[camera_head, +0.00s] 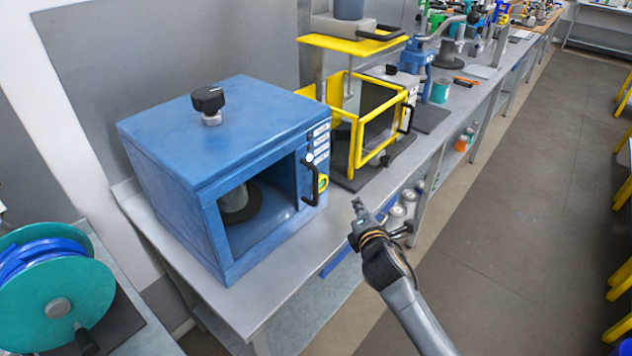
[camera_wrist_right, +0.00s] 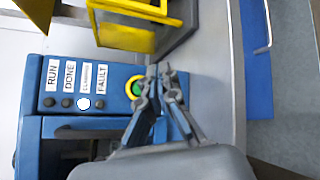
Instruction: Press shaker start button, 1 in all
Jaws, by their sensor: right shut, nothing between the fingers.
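The blue shaker (camera_head: 215,140) stands on the grey bench in the head view, a black knob on top and a window in its front. Its green start button (camera_head: 323,183) has a yellow ring and sits low on the front panel; it also shows in the right wrist view (camera_wrist_right: 135,88). My right gripper (camera_head: 358,206) is shut and empty, in front of the shaker and right of the button. In the right wrist view its fingertips (camera_wrist_right: 160,72) appear just right of the button; contact cannot be told. My left gripper is out of view.
The panel has RUN, DONE, FAULT and one unreadable label; the lamp (camera_wrist_right: 84,103) by the unreadable one is white. A black handle (camera_head: 311,182) stands out beside the button. A yellow-framed machine (camera_head: 359,140) stands behind. The floor aisle (camera_head: 480,210) at right is clear.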

